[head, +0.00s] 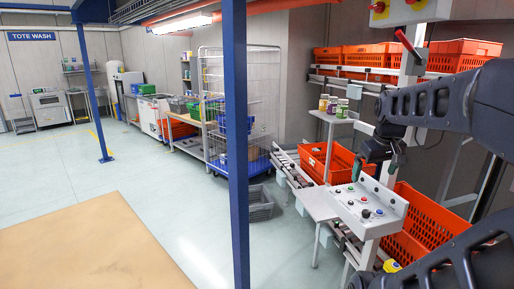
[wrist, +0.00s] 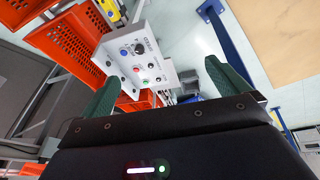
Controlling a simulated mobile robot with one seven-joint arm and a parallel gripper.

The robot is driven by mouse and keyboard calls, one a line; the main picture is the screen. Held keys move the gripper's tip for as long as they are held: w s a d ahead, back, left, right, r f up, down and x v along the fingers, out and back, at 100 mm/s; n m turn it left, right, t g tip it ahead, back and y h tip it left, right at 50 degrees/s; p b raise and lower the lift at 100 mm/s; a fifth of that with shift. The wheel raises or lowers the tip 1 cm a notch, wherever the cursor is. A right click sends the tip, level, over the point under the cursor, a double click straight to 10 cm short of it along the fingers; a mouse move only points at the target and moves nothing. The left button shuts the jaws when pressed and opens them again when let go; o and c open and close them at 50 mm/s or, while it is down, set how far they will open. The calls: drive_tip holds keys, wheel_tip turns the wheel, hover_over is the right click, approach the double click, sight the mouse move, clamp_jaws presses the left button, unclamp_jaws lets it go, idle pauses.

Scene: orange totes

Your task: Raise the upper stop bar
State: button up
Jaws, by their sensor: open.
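My gripper (head: 374,168) is in the head view at the right, in front of the tote rack and above the grey control box. Its two green fingers are spread wide in the wrist view (wrist: 166,88), with nothing between them but the distant control box. The upper rack rail (head: 365,72) runs below the upper orange totes. A lever with a red handle (head: 407,44) stands tilted on the rack's upright, above my gripper and apart from it. I cannot tell for certain which part is the upper stop bar; my arm hides some of the rack.
The control box (head: 369,208) with coloured knobs and buttons also shows in the wrist view (wrist: 146,62). Small jars (head: 333,105) stand on a shelf. Orange totes (head: 330,160) sit on the lower level.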

drive_tip(key=s+a+f+m+t, duration=0.1)
drive_tip(key=s+a+f, duration=0.1)
drive_tip(key=a, duration=0.4)
drive_tip(key=shift+s+a+f+m+y, duration=0.3)
drive_tip(key=shift+s+f+m, duration=0.1)
drive_tip(key=shift+f, duration=0.1)
